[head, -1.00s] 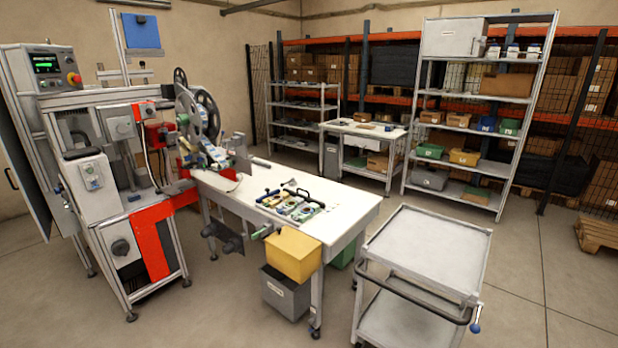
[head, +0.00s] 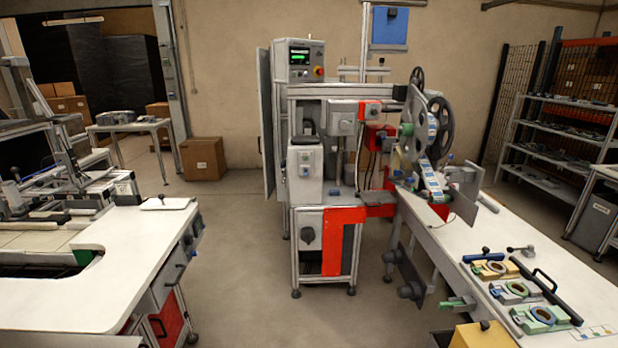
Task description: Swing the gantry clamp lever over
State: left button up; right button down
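Neither of my grippers is in view. At the left stands a grey frame machine (head: 60,160) with upright posts and a cross beam, on a white-topped bench (head: 150,245); this looks like the gantry. A small black-knobbed lever (head: 162,198) stands on the bench's back right corner, and another dark knob (head: 15,172) shows at the far left edge. I cannot tell which of these, if either, is the gantry clamp lever. The left part of the frame machine is cut off by the picture edge.
A grey and red machine cabinet (head: 322,235) with reels (head: 438,128) stands in the middle. A white table (head: 540,250) with clamp fixtures (head: 515,290) runs along the right. Grey floor (head: 235,250) lies open between the bench and the cabinet.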

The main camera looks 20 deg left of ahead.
aim_at(82, 192)
jog(key=i+j+u, duration=0.15)
jog(key=i+u, duration=0.25)
jog(key=i, duration=0.35)
jog(key=i+l+u, duration=0.15)
jog(key=i+u, duration=0.2)
jog(key=i, duration=0.45)
